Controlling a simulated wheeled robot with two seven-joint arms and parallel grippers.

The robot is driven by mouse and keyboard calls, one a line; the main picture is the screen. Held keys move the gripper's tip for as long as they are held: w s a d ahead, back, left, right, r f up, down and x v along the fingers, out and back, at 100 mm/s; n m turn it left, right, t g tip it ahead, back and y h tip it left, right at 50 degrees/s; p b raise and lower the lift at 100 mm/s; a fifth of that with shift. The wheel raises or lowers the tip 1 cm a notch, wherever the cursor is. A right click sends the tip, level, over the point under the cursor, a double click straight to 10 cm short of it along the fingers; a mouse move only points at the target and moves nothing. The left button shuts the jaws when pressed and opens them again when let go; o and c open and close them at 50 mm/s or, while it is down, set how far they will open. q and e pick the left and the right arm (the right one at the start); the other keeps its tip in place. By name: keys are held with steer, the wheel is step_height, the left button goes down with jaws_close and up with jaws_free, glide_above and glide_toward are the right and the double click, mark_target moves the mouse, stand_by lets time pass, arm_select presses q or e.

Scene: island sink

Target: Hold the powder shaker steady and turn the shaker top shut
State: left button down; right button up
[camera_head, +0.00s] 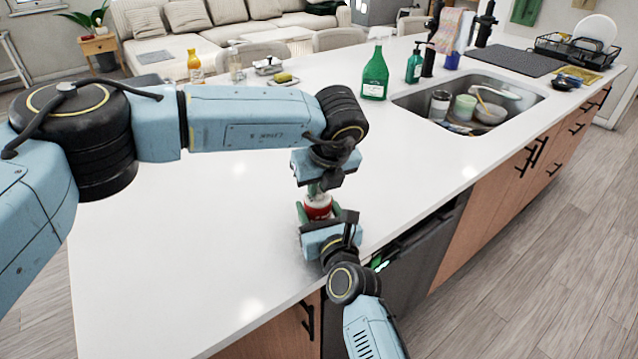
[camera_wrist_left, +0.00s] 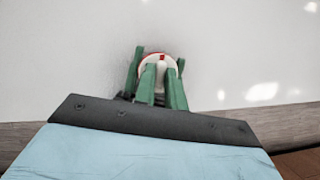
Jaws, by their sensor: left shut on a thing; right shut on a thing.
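The powder shaker (camera_head: 317,207), red and white, stands upright on the white counter near its front edge. Its white top with a red rim (camera_wrist_left: 160,57) shows in the left wrist view. My left gripper (camera_head: 316,189) reaches down from above and is shut on the shaker top. My right gripper (camera_head: 318,213) comes in from the counter's front side and is shut around the shaker body. The green fingers (camera_wrist_left: 160,85) in the left wrist view cover part of the top, so I cannot tell how far it is turned. Most of the shaker body is hidden.
A green bottle (camera_head: 375,76) and a sink (camera_head: 460,104) holding dishes lie farther back to the right. A yellow bottle (camera_head: 195,66) and a small tray with a sponge (camera_head: 283,77) stand at the far edge. The counter left of the shaker is clear.

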arm_select(q)
steer(key=m+h, duration=0.1)
steer(key=m, duration=0.3)
steer(key=shift+s+a+h, duration=0.1)
steer(key=shift+h, duration=0.3)
steer(key=m+h, duration=0.1)
steer(key=m, duration=0.3)
steer(key=shift+a, duration=0.1)
steer(key=m+h, duration=0.1)
steer(key=m, duration=0.3)
steer(key=shift+a+g+h, duration=0.1)
steer(key=shift+g+h, duration=0.3)
arm_select(e)
steer(key=shift+d, duration=0.1)
arm_select(q)
steer(key=shift+m+g+h, duration=0.5)
steer(key=shift+m, duration=1.7)
steer(key=c, duration=1.4)
jaws_free()
steer(key=shift+c, duration=0.2)
steer(key=v, duration=1.2)
steer(key=shift+w, duration=0.2)
